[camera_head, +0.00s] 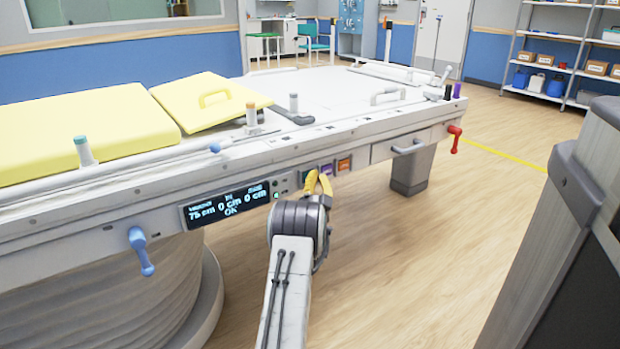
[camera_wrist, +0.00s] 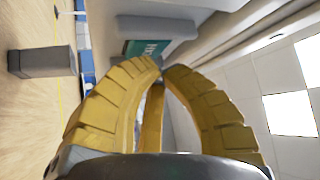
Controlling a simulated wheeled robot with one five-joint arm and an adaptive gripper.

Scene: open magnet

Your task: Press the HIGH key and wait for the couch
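The long couch (camera_head: 140,187) has a control strip on its near side. A dark display (camera_head: 226,205) there reads 75 cm, 0 cm, 0 cm and OK, with a small green light beside it. A purple key (camera_head: 327,169) and an orange key (camera_head: 344,165) show to the right. My gripper (camera_head: 318,180), with yellow fingers, is in front of the strip beside these keys. In the wrist view my gripper (camera_wrist: 162,66) has its fingertips together with nothing between them. A teal plate (camera_wrist: 147,48) with partly readable letters, starting with H, lies just beyond the tips; contact cannot be told.
A blue lever (camera_head: 140,250) and a red lever (camera_head: 455,138) stick out of the couch side. A grey handle (camera_head: 407,147) is right of the keys. Yellow pads (camera_head: 85,130) lie on top. A grey cabinet (camera_head: 570,230) stands at the right; floor between is clear.

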